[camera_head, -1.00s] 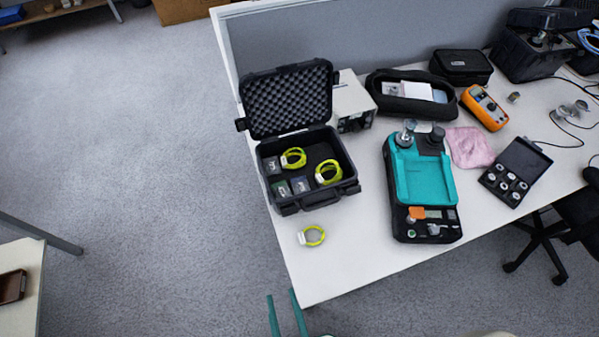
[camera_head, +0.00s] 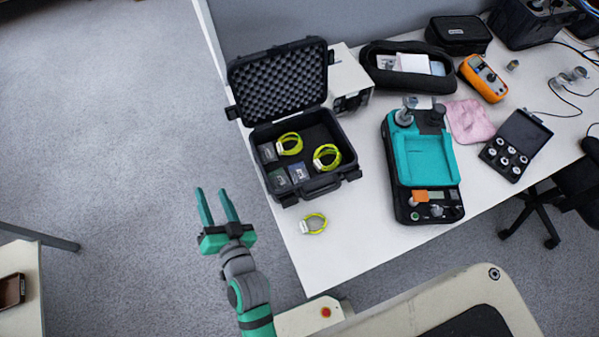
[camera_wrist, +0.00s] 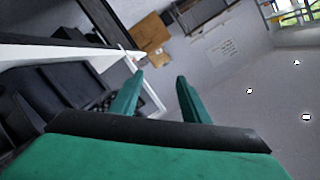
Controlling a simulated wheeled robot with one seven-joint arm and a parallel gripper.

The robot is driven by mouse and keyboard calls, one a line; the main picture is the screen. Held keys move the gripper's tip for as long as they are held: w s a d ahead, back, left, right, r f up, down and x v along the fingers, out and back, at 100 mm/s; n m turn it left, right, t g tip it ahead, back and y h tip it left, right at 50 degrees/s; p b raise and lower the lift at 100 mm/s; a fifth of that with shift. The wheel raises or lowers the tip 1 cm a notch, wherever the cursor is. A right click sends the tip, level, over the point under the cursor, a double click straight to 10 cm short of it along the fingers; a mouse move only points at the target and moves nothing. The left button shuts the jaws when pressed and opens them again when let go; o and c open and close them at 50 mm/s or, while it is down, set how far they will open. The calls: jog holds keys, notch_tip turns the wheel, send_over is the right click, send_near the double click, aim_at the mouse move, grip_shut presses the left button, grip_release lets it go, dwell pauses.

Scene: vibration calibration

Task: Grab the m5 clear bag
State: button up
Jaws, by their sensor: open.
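Small clear bags lie in the left part of the open black case (camera_head: 318,186) on the white table. One bag (camera_head: 268,152) is at the case's left wall, another bag (camera_head: 278,178) is at the front left, and a third bag (camera_head: 299,172) is beside it. Their labels are too small to read, so I cannot tell which is m5. My gripper (camera_head: 212,190) has green fingers, open and empty, over the grey floor left of the table and case. In the wrist view, the open fingers (camera_wrist: 160,78) have nothing between them.
Yellow cable coils (camera_head: 289,144) and (camera_head: 327,157) lie in the case; another coil (camera_head: 315,223) lies on the table in front. The case's raised lid (camera_head: 278,80) stands behind. A teal device (camera_head: 425,160) sits to the right. The table's left edge lies between gripper and case.

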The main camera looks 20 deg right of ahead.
jog(key=w+a+r+n+g+y, duration=0.2)
jog(key=w+a+r+y, duration=0.15)
jog(key=w+r, duration=0.35)
jog(key=w+a+r+n+g+y, duration=0.1)
jog(key=w+a+r+n+y, duration=0.25)
jog(key=w+r, duration=0.45)
jog(key=n+g+h, duration=0.2)
jog(key=g+h, duration=0.7)
jog(key=g, duration=0.4)
send_over(296, 165)
notch_tip(296, 165, down, 11)
jog(key=shift+m, duration=0.35)
jog(key=f, duration=0.5)
jog(key=shift+d+f, duration=0.1)
jog(key=shift+d, duration=0.1)
jog(key=shift+a+f, duration=0.1)
jog(key=shift+f, duration=2.85)
jog(key=c, duration=0.7)
